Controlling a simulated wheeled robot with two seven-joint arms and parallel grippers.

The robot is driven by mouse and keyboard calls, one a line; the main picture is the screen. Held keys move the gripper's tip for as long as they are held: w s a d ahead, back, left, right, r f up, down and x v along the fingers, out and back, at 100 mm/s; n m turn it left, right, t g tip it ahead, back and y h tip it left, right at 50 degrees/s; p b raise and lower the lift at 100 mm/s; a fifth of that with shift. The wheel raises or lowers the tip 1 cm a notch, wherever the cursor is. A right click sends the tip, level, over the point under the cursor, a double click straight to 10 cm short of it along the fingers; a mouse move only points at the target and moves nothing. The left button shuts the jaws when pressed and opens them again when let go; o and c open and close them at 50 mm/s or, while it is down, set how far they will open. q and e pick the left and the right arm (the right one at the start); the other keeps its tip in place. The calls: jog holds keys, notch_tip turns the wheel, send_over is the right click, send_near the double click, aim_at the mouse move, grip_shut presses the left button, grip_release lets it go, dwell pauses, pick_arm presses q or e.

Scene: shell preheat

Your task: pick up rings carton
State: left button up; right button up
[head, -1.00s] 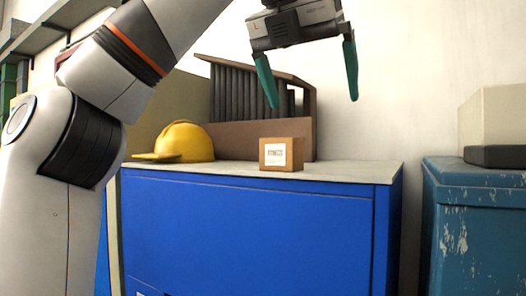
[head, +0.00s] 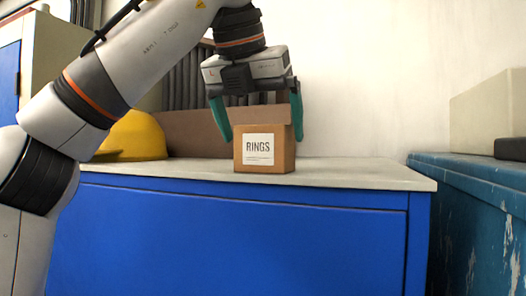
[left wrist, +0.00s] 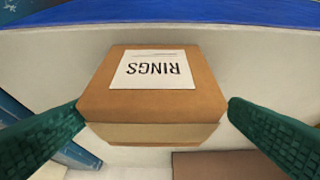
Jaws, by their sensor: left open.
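The rings carton (head: 266,164) is a small brown box with a white label reading RINGS. It stands upright on the pale top of a blue cabinet. My left gripper (head: 262,130) is open and points down, with one green finger on each side of the carton's upper part. In the left wrist view the carton (left wrist: 152,112) lies between the two green fingers (left wrist: 155,125). Whether either finger touches it is hard to tell. My right gripper is not in view.
The blue cabinet (head: 230,235) has a pale top (head: 370,174), clear to the right of the carton. A yellow hard hat (head: 138,137) sits at the left, partly behind my arm. A worn teal chest (head: 480,185) is at the right.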

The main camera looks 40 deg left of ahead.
aim_at(267, 145)
pick_arm(q)
jog(key=shift+w+a+f+p, duration=0.1)
jog(key=shift+w+f+p, duration=0.05)
jog(key=shift+w+p, duration=0.15)
jog(key=shift+w+f+p, duration=0.1)
jog(key=shift+f+p, duration=0.15)
jog(key=shift+p, duration=0.2)
jog(key=shift+w+d+f+p, duration=0.1)
jog(key=shift+w+f+p, duration=0.2)
jog(key=shift+f, duration=0.3)
jog(key=shift+w+d+f+p, duration=0.1)
jog(key=shift+w+f+p, duration=0.1)
jog(key=shift+w+f, duration=0.3)
jog(key=shift+w+a+f, duration=0.15)
jog(key=shift+a+f, duration=0.15)
jog(key=shift+f, duration=0.1)
jog(key=shift+s+d+r, duration=0.15)
jog(key=shift+s+d, duration=0.05)
jog(key=c, duration=0.8)
jog(key=shift+c, duration=1.4)
jog(key=shift+w, duration=0.1)
jog(key=shift+a+r, duration=0.1)
